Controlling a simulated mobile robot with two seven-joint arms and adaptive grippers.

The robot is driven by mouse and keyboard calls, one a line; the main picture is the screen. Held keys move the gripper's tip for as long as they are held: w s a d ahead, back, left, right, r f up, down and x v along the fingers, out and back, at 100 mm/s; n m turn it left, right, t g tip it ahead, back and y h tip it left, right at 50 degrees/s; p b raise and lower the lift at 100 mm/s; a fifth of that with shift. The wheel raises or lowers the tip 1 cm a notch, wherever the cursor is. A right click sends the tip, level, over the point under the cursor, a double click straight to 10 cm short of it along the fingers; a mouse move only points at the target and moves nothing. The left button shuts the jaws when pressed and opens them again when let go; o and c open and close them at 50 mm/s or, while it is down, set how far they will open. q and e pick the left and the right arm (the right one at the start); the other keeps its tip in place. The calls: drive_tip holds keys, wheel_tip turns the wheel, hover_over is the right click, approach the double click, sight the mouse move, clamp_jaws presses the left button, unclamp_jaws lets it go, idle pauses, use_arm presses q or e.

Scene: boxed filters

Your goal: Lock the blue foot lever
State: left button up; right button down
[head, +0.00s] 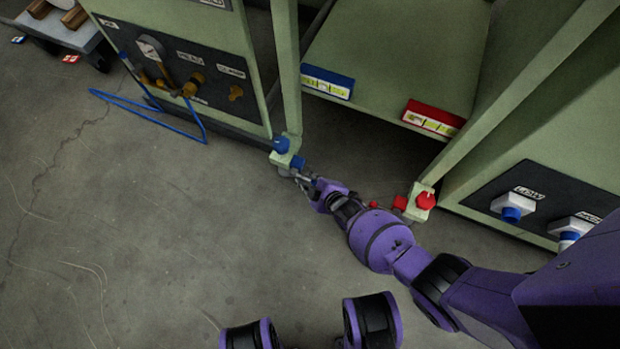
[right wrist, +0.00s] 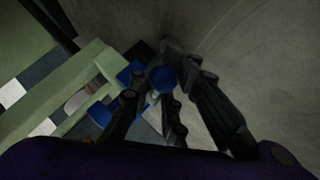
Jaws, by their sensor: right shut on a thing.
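The blue foot lever (head: 298,162) is at the foot of the pale green post, left of centre in the head view, with a blue knob (head: 280,145) just above it. My right gripper (head: 303,180) is down at floor level at this foot and is shut on the lever's end. In the right wrist view, the dark fingers (right wrist: 158,104) close around a round blue part (right wrist: 162,79), with more blue pieces to the left of it. The fingers partly hide the lever, and its exact tilt cannot be told. My left gripper is not in view.
A red foot lever (head: 400,202) and red knob (head: 425,200) are at the right post's foot. A blue wire frame (head: 150,113) juts out at left. Open floor (head: 180,240) lies in front.

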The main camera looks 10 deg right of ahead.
drive_tip(key=c, duration=1.8)
unclamp_jaws()
drive_tip(key=shift+s+a+f, duration=0.25)
drive_tip(key=shift+s+f, duration=0.05)
drive_tip(key=shift+s, duration=0.1)
drive_tip(key=shift+w+r, duration=0.1)
drive_tip(key=shift+d+r, duration=0.1)
drive_tip(key=shift+d, duration=0.05)
drive_tip(key=v, duration=1.1)
drive_tip(key=shift+s+d+r, duration=0.15)
drive_tip(key=shift+s+r, duration=0.1)
drive_tip(key=shift+s, duration=0.05)
